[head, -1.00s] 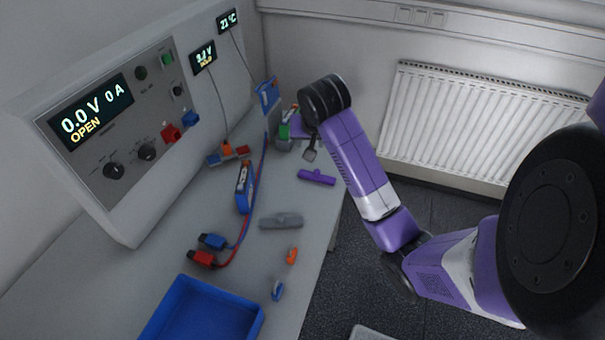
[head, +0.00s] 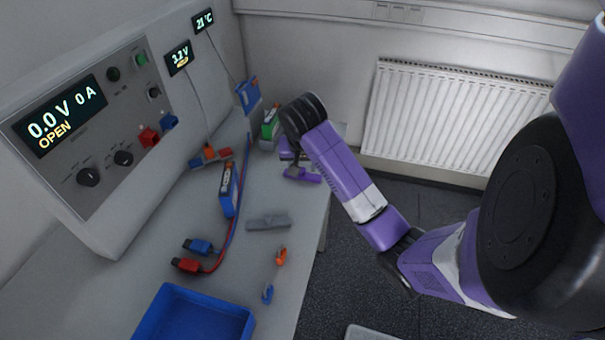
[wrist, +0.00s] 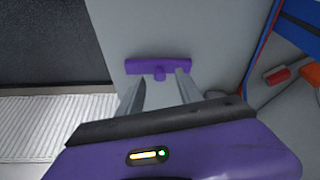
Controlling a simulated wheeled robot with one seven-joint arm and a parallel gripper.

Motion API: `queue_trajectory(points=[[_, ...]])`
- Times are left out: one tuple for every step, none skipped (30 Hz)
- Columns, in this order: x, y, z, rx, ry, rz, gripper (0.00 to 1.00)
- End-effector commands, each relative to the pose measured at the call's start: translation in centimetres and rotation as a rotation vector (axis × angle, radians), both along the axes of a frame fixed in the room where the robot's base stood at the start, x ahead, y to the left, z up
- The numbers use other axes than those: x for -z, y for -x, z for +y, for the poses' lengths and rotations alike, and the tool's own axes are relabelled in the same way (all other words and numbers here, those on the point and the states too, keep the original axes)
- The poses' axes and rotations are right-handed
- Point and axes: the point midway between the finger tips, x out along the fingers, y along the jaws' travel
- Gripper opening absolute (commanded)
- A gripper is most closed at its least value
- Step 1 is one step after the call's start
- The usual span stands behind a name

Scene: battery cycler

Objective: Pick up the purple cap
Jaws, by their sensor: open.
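The purple cap (head: 303,175) is a bar with a short stub, lying on the grey bench near its right edge in the head view. In the wrist view the purple cap (wrist: 158,67) lies just beyond my fingertips, its stub pointing toward the gap between them. My gripper (wrist: 160,88) is open and empty, with one finger on each side of the stub. In the head view my gripper (head: 296,165) is over the cap and partly hidden by my wrist. Whether the fingers touch the cap cannot be told.
A grey cap (head: 268,222), an orange piece (head: 281,256) and a blue piece (head: 267,293) lie nearer on the bench. A blue tray (head: 240,322) is at the front. A blue battery pack (head: 229,188) with cables and the cycler (head: 75,180) stand left.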

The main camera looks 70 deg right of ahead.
Motion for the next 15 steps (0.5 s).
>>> queue_trajectory(points=[[0.55,-0.03,-0.25,0.001,0.000,0.002,0.42],[0.79,-0.05,-0.35,0.002,0.000,0.002,0.42],[1.02,-0.11,-0.46,0.001,0.000,0.000,0.42],[1.15,-0.14,-0.49,0.001,0.000,0.000,0.42],[1.25,-0.17,-0.50,0.001,0.000,0.000,0.42],[1.32,-0.19,-0.51,0.000,0.000,0.000,0.42],[1.34,-0.20,-0.51,0.000,0.000,0.000,0.42],[1.34,-0.21,-0.50,0.000,0.000,-0.001,0.42],[1.33,-0.21,-0.50,0.000,0.000,-0.001,0.42],[1.33,-0.22,-0.50,0.000,0.001,-0.001,0.42],[1.33,-0.22,-0.49,0.000,0.001,-0.001,0.42],[1.33,-0.22,-0.49,0.000,0.001,-0.001,0.38],[1.32,-0.22,-0.50,0.000,0.001,-0.001,0.32],[1.31,-0.22,-0.50,0.000,0.001,-0.001,0.26],[1.31,-0.22,-0.50,0.000,0.001,-0.001,0.19]])
